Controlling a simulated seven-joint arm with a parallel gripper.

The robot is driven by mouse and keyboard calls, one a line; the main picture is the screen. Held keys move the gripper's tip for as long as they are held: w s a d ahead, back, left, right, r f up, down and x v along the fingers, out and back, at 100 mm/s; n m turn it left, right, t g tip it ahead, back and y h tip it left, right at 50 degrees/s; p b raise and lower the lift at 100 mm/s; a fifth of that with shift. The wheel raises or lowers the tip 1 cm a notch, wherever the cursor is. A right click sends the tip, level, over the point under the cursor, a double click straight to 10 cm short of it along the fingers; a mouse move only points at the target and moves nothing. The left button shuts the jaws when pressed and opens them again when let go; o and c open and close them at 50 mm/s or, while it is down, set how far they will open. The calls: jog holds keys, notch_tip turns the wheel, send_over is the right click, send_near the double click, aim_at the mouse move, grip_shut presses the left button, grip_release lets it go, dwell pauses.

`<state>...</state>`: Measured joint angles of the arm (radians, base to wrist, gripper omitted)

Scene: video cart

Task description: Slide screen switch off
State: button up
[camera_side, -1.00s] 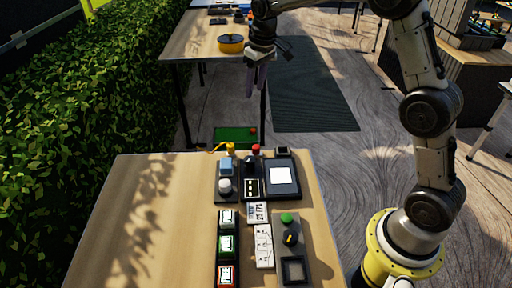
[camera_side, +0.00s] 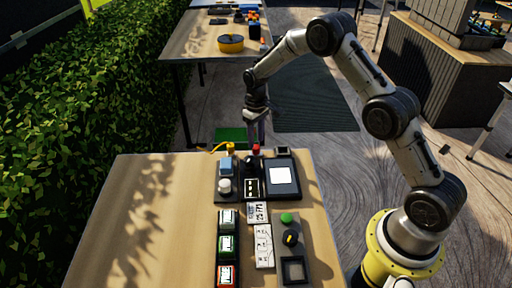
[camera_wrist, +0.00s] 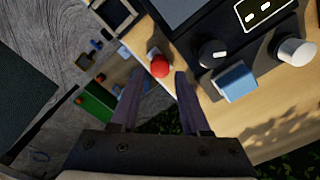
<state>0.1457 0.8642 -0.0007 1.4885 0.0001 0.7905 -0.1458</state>
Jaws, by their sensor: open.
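I cannot tell for sure which part is the screen switch. A black panel with a lit white screen (camera_side: 281,175) lies at the far right of the near table's controls. A red ball-shaped knob (camera_side: 256,149) sits at the table's far edge, left of the screen. In the wrist view the red knob (camera_wrist: 160,68) shows between my fingertips, on a small pale base. My gripper (camera_side: 257,138) points down at the far table edge, close to the red knob. Its fingers are apart with nothing held. Whether they touch the knob is unclear.
Beside the knob are a blue block (camera_wrist: 235,82), a white cylinder (camera_wrist: 296,50) and a black knob (camera_wrist: 211,53). A small dark box (camera_side: 282,151) sits behind the screen. Several coloured buttons (camera_side: 227,245) stand nearer. The table's left side (camera_side: 140,215) is clear.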

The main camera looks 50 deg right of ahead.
aim_at(256, 147)
jog(key=shift+f, duration=2.2)
grip_shut()
